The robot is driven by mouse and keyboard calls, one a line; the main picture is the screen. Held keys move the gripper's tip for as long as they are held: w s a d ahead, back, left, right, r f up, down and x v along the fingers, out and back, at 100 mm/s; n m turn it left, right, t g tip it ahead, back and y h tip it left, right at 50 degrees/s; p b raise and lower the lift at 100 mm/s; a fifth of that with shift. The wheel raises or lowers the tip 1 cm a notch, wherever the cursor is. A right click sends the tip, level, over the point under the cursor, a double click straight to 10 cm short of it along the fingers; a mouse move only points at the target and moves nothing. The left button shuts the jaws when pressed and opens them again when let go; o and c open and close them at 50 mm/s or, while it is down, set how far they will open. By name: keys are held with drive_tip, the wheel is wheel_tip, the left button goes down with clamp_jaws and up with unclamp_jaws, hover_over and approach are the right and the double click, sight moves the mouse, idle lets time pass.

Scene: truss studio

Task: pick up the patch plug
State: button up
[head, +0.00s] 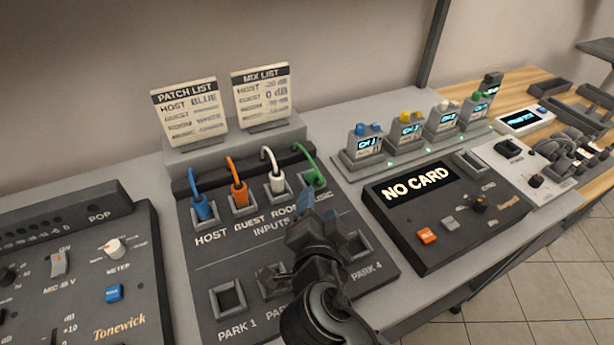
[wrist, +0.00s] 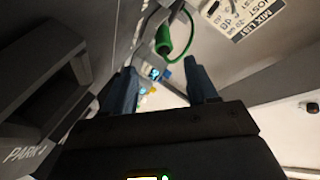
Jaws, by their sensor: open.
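Several patch plugs stand in the INPUTS row of the patch panel (head: 222,261) in the head view: a blue plug (head: 201,208), an orange plug (head: 239,194), a white plug (head: 277,184) and a green plug (head: 313,178). Each has a cable looping back to the bar behind. My gripper (head: 328,207) is just in front of the green plug, over the panel's right side. In the wrist view, my gripper (wrist: 161,85) is open with nothing between its fingers. The green plug (wrist: 163,38) shows beyond the fingertips, apart from them.
The PARK 1 socket (head: 228,299) is empty; my arm partly hides the other park sockets. A NO CARD box (head: 440,240) and a row of small display blocks (head: 405,134) stand to the right. A mixer (head: 80,270) is at left. Two list cards (head: 186,110) stand behind.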

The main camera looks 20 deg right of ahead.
sight(317, 183)
drive_tip(key=shift+w, duration=0.3)
drive_tip(key=p+x, duration=0.1)
drive_tip(key=x, duration=0.3)
drive_tip(key=p+x, duration=0.1)
drive_tip(key=x, duration=0.1)
drive_tip(key=shift+r+p, duration=0.25)
drive_tip(key=shift+p, duration=0.05)
drive_tip(key=shift+w+d+f, duration=0.25)
drive_tip(key=shift+w+d, duration=0.05)
drive_tip(key=shift+w, duration=0.25)
drive_tip(key=shift+c, duration=0.2)
clamp_jaws()
